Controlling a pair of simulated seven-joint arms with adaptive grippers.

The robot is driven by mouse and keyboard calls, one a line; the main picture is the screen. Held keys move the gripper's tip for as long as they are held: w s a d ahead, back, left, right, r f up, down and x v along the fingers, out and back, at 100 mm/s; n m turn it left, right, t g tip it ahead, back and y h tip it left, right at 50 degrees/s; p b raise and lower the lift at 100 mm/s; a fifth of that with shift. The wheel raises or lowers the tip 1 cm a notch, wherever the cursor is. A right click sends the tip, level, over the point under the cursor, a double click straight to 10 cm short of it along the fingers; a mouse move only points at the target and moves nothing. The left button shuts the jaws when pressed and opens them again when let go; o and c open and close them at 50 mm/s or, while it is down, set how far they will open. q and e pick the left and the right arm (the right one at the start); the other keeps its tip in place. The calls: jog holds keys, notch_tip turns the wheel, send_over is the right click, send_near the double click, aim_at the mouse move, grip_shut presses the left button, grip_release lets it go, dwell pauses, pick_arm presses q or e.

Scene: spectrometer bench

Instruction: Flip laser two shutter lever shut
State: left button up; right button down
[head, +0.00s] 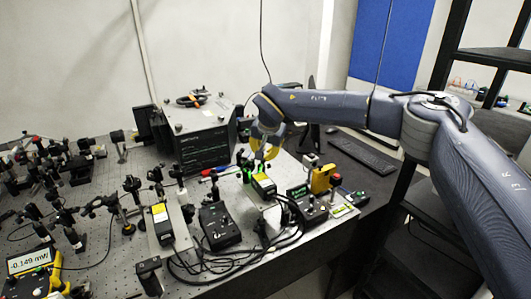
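Two box-shaped lasers with yellow labels stand on the bench. One laser (263,185) is right of centre on a raised light plate, with a green glow at its far end. The other laser (161,220) is further left on a similar plate. I cannot read which is laser two. The shutter levers are too small to make out. My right gripper (264,155) has yellow fingers and hangs just above and behind the right-hand laser, near the green glow. Its fingertips are small and partly lost against the clutter, so their opening is unclear. My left gripper is out of view.
Black controllers (219,226) with looping cables stand between and beside the lasers. A yellow device (322,178) is to the right. A large instrument box (205,142) stands behind. A yellow meter (32,262) reads -0.149 mW. Several optics posts crowd the left.

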jog(key=shift+r, duration=0.15)
jog(key=shift+r, duration=0.7)
